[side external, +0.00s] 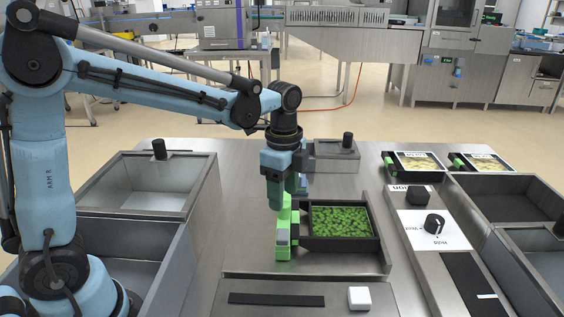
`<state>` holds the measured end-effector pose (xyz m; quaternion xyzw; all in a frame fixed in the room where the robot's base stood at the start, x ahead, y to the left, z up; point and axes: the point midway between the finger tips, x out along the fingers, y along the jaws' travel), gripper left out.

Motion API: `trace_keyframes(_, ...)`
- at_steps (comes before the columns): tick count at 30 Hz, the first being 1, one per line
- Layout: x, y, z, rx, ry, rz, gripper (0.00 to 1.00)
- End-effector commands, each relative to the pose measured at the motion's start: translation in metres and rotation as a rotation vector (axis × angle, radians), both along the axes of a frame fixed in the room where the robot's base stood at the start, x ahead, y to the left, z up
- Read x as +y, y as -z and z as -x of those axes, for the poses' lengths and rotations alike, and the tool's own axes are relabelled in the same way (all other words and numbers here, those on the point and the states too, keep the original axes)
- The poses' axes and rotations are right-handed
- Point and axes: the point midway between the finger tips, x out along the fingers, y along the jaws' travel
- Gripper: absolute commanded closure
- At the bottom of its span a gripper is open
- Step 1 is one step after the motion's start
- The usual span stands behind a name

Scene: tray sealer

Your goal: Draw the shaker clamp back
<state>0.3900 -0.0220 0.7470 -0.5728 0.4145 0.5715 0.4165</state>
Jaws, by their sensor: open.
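A black tray (306,243) filled with green pieces sits on the metal shaker plate (340,262). A bright green part with a grey block, which looks like the shaker clamp (283,250), stands upright along the tray's left side. It appears to touch or nearly touch the tray; I cannot tell which. My gripper (284,203) points straight down at the clamp's upper end. It is open, and its fingertips overlap the clamp in this view. Whether the clamp's top lies between the fingers is hidden.
A panel with a black knob (434,223) and a black button (418,196) stands right of the shaker. A white square button (359,298) is in front. Metal bins (140,205) stand at left, dark bins (505,195) at right. Two small trays (417,165) lie behind.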

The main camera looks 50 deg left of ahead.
Motion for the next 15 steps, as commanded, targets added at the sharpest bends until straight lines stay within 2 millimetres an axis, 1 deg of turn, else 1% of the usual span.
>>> trace_keyframes(1,0.0,0.008,0.0,0.0,0.0,0.0,0.43)
trace_keyframes(6,0.0,0.027,0.0,0.0,0.0,0.0,0.43)
trace_keyframes(10,0.0,0.035,0.0,0.0,0.0,0.0,0.43)
trace_keyframes(15,0.0,0.038,0.0,0.0,0.0,0.0,0.43)
